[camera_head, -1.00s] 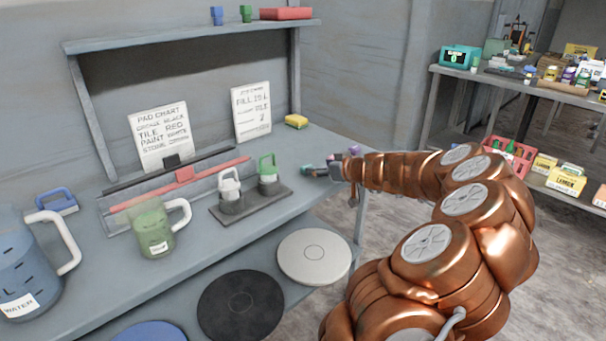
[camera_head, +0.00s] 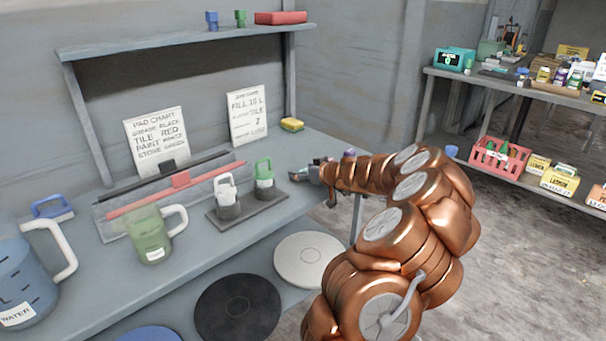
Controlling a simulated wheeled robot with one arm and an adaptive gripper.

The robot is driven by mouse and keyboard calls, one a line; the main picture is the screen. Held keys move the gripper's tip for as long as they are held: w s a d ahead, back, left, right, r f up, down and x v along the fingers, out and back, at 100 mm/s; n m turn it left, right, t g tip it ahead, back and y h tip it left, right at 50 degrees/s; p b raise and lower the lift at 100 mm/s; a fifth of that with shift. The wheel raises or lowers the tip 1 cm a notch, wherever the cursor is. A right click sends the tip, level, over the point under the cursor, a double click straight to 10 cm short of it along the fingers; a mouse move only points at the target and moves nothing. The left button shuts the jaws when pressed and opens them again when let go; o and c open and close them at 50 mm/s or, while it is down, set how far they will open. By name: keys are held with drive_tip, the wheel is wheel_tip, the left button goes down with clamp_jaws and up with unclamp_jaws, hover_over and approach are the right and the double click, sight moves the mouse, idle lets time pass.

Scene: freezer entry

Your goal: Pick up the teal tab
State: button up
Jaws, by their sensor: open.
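My copper arm reaches in from the lower right and hides part of the bench's right end.
A dark tray (camera_head: 250,216) with white-handled (camera_head: 226,188) and green-handled (camera_head: 264,172) holders stands left of my gripper. A yellow sponge (camera_head: 291,125) lies behind. A green jug (camera_head: 150,238) and blue water jug (camera_head: 25,275) stand farther left. Pads lie on the lower shelf.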

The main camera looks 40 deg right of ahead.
drive_tip(key=shift+c, duration=0.2)
drive_tip(key=c, duration=1.1)
